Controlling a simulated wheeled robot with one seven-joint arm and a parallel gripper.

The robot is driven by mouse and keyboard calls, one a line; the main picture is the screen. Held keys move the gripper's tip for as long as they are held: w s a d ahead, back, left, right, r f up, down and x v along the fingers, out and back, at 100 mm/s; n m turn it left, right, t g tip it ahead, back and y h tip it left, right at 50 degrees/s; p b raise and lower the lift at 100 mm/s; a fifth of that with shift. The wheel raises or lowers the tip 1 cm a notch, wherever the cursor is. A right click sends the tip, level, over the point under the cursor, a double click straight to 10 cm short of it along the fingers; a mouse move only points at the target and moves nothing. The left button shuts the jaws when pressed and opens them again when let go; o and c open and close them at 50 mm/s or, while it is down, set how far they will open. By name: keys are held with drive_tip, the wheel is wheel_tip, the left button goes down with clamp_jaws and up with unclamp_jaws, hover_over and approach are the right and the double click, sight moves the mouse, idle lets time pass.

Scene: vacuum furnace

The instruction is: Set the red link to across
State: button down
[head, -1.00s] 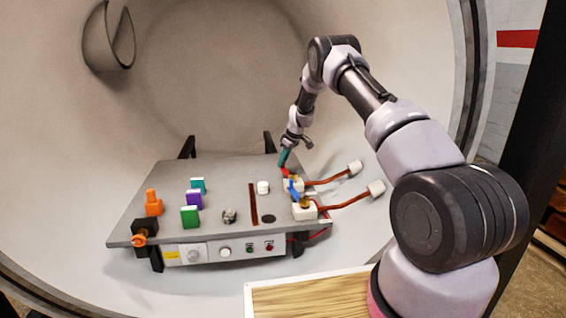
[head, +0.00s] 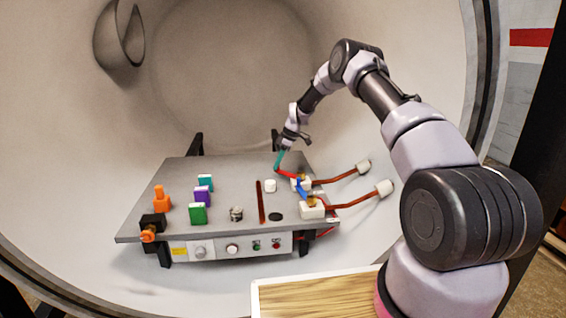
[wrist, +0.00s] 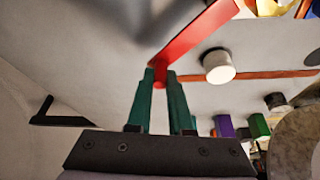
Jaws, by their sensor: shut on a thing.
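The red link (head: 287,174) is a flat bar at the back right of the grey plate (head: 222,165). Its right end sits at the rear white block (head: 301,184), and it points left and back from there. In the wrist view the red link (wrist: 196,41) runs from the upper right down to the jaws. My gripper (head: 277,168) has teal fingers, shut on the link's free end; the wrist view shows the fingertips (wrist: 161,78) on either side of it. A blue link (head: 301,189) lies between the rear block and the front white block (head: 312,208).
A white knob (head: 270,186) and a brown strip (head: 261,203) are close to the left of the links. Purple (head: 203,193), green (head: 198,213) and orange (head: 161,202) pieces stand further left. Red-brown cables (head: 345,175) leave the blocks rightward.

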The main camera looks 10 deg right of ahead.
drive_tip(key=s+a+n, duration=0.1)
drive_tip(key=n, duration=0.1)
drive_tip(key=s+a+n+g, duration=0.1)
drive_tip(key=s, duration=0.1)
drive_tip(key=s+a+n+g, duration=0.1)
drive_tip(key=n, duration=0.1)
drive_tip(key=shift+s+a+n, duration=0.1)
drive_tip(key=shift+s+n, duration=0.2)
drive_tip(key=shift+s, duration=0.1)
drive_tip(key=shift+s+a+n+g+h, duration=0.15)
drive_tip(key=shift+s+n+g, duration=0.3)
drive_tip(key=shift+s+n, duration=0.55)
drive_tip(key=shift+s+a+n+g+h, duration=0.15)
drive_tip(key=shift+s+n+g, duration=0.3)
drive_tip(key=shift+s+n, duration=0.55)
drive_tip(key=c, duration=0.8)
unclamp_jaws()
drive_tip(key=shift+s, duration=0.1)
drive_tip(key=shift+r, duration=0.1)
drive_tip(key=v, duration=1)
drive_tip(key=shift+d+r, duration=0.1)
drive_tip(key=shift+r, duration=0.15)
drive_tip(key=shift+r, duration=0.1)
